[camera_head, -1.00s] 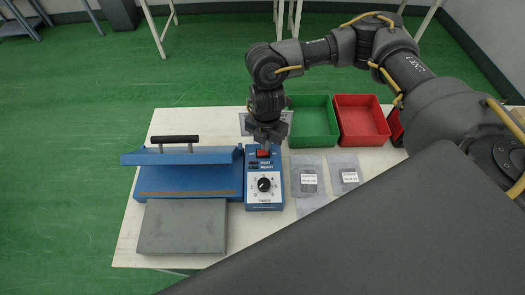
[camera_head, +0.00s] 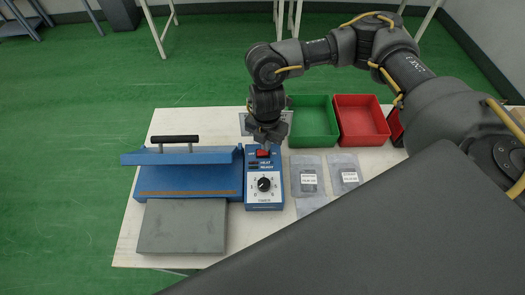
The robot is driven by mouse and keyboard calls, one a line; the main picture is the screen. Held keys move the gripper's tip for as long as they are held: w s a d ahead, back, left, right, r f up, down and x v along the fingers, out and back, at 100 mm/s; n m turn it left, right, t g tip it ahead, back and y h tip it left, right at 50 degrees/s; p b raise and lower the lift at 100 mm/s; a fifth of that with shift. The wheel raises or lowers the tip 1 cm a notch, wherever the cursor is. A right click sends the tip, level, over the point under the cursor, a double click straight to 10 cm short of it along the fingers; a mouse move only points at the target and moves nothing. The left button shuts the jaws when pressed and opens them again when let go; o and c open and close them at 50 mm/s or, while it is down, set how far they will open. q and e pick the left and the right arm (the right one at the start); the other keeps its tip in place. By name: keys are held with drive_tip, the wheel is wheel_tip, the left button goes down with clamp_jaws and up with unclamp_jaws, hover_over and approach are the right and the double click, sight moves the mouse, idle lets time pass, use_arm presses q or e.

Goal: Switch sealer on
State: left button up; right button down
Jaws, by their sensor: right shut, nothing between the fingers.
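The blue sealer (camera_head: 190,181) stands on the white table, with its black-handled lid raised. Its control box (camera_head: 264,202) on the right side has a round timer dial (camera_head: 265,185) and a red switch (camera_head: 263,153) near the top. My right gripper (camera_head: 266,143) is shut and empty, pointing down right at the red switch. Its tips overlap the switch's upper edge in the picture; I cannot tell whether they touch it. Whether the switch is on is not clear. My left gripper is not in view.
A grey block (camera_head: 183,227) lies in front of the sealer. Right of the control box lie labelled grey pouches (camera_head: 308,177). Behind them stand a green bin (camera_head: 313,121) and a red bin (camera_head: 362,120). My dark body covers the lower right.

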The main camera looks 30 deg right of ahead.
drive_tip(key=shift+f+b, duration=0.65)
drive_tip(key=shift+f, duration=0.35)
idle(0.5)
drive_tip(key=shift+r, duration=0.15)
wheel_tip(320, 180, up, 7)
drive_tip(key=p, duration=0.7)
idle(0.5)
